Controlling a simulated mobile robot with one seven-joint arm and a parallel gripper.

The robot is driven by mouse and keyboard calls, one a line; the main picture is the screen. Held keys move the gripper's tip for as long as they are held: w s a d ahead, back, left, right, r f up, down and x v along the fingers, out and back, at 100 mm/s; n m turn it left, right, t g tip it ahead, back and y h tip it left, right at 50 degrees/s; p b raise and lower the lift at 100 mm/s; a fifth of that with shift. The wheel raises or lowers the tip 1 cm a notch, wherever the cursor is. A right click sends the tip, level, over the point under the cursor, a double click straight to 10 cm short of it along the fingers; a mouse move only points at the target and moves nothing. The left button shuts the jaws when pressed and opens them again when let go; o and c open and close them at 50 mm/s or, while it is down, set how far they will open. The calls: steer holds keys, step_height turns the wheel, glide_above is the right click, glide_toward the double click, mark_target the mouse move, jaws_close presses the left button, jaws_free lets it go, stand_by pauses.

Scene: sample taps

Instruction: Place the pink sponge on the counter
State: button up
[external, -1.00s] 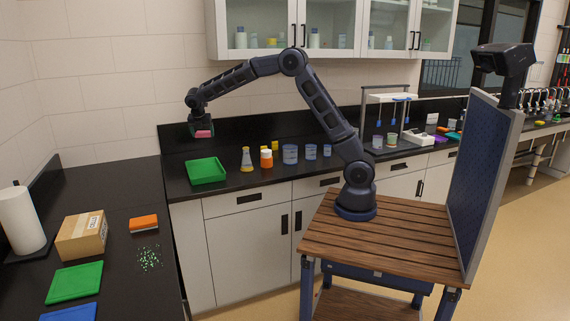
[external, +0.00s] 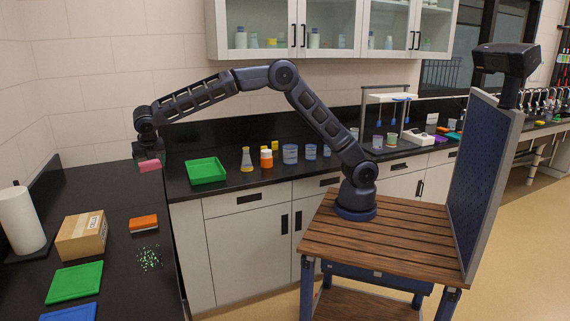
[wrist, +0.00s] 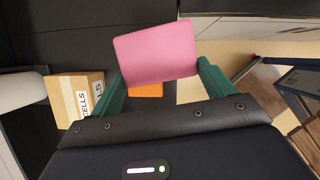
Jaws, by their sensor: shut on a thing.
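The pink sponge (external: 149,165) is held in my gripper (external: 148,158), above the black counter (external: 105,195) near its inner corner. In the wrist view the sponge (wrist: 156,54) fills the space between the two green fingers (wrist: 160,84), slightly tilted. My gripper is shut on it. The sponge looks clear of the counter surface; its exact height is hard to tell.
An orange sponge or brush (external: 143,223) lies on the left counter beside scattered green bits (external: 149,258). A cardboard box (external: 82,236), paper towel roll (external: 21,220), green mat (external: 74,282) and blue mat (external: 70,312) are there too. A green tray (external: 206,171) and several bottles stand on the back counter.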

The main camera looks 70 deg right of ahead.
steer(key=s+a+n+y, duration=0.1)
steer(key=s+a+n, duration=0.1)
steer(key=s+a, duration=0.6)
steer(key=s+a+n, duration=0.1)
steer(key=s+a, duration=0.3)
steer(key=a, duration=0.8)
steer(key=n+y, duration=0.2)
steer(key=n, duration=0.2)
glide_above(150, 304)
steer(key=s, duration=0.1)
steer(key=shift+t, duration=0.3)
steer(key=f, duration=2)
steer(key=shift+s+f, duration=0.25)
steer(key=shift+f, duration=0.05)
steer(key=o, duration=0.9)
steer(key=shift+f, duration=0.1)
steer(key=v, duration=1.2)
steer(key=shift+a, duration=0.25)
